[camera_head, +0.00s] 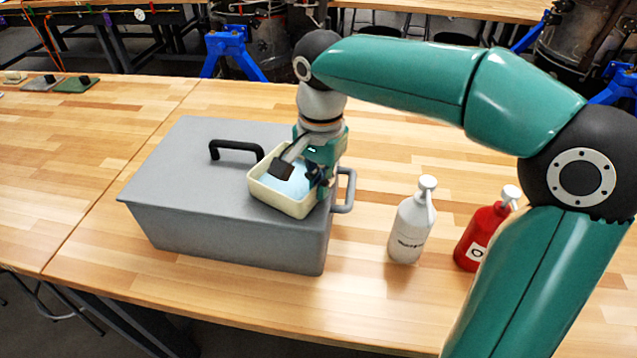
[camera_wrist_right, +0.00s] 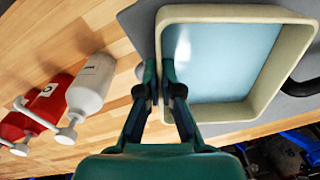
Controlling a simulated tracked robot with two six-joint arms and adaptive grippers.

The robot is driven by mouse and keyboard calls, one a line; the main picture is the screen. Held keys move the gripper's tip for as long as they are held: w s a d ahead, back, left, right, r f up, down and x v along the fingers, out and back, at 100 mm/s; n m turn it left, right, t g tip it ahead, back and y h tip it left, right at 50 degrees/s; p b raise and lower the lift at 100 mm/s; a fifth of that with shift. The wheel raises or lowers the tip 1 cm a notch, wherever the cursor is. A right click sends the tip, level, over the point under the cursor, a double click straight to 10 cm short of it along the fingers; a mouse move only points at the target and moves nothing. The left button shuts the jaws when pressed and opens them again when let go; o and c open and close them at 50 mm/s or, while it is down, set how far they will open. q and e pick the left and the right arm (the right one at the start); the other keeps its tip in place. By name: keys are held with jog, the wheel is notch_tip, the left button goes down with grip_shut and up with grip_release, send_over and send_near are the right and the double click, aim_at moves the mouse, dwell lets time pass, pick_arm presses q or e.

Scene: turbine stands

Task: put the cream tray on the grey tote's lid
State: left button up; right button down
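The cream tray (camera_head: 297,207) has a pale blue inside and sits level, or nearly so, over the right end of the grey tote's lid (camera_head: 180,160). I cannot tell whether its bottom touches the lid. In the right wrist view the tray (camera_wrist_right: 235,112) fills the upper right, with grey lid around it. My right gripper (camera_head: 318,178) is at the tray's right side. In the wrist view its fingers (camera_wrist_right: 160,80) are closed on either side of the tray's wall. My left gripper is in neither view.
A black handle (camera_head: 236,146) rises from the lid just left of the tray. A grey side handle (camera_head: 345,190) juts from the tote's right end. A white pump bottle (camera_head: 411,228) and a red one (camera_head: 480,238) stand to the right.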

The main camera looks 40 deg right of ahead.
jog(key=shift+f, duration=0.1)
jog(key=c, duration=1.3)
grip_release()
jog(key=shift+r, duration=0.3)
notch_tip(320, 180, up, 12)
jog(key=shift+s+f+p, duration=0.1)
jog(key=shift+p, duration=0.55)
jog(key=shift+f, duration=0.1)
